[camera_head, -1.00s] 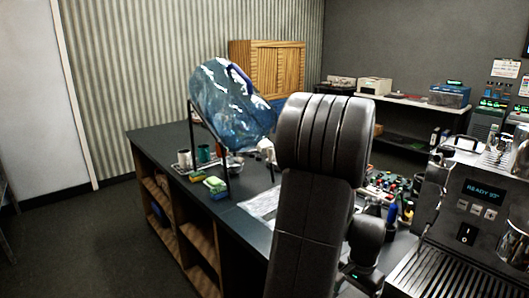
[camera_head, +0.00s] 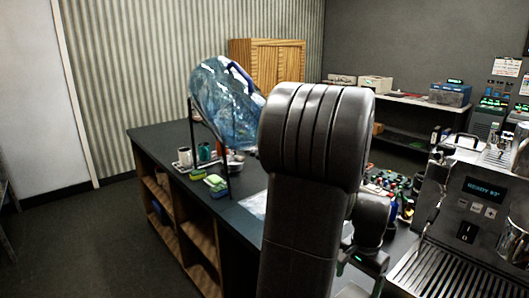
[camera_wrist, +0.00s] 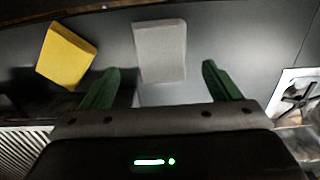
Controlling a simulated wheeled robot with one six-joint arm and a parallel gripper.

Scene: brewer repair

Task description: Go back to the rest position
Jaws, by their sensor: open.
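My gripper (camera_wrist: 160,88) shows in the wrist view with its two green fingers spread wide and nothing between them. Past the fingertips a light grey block (camera_wrist: 160,48) lies on the dark surface, and a yellow block (camera_wrist: 66,56) lies to its left. I cannot tell the gripper's exact height above them. In the head view my raised arm fills the middle and hides part of the counter; the fingers are not clear there.
The dark counter (camera_head: 155,139) holds a large blue water bottle (camera_head: 222,105) on a stand, cups and sponges. A coffee machine (camera_head: 480,215) stands at right. Small coloured items (camera_head: 390,185) lie behind my arm. Open floor (camera_head: 90,240) is at left.

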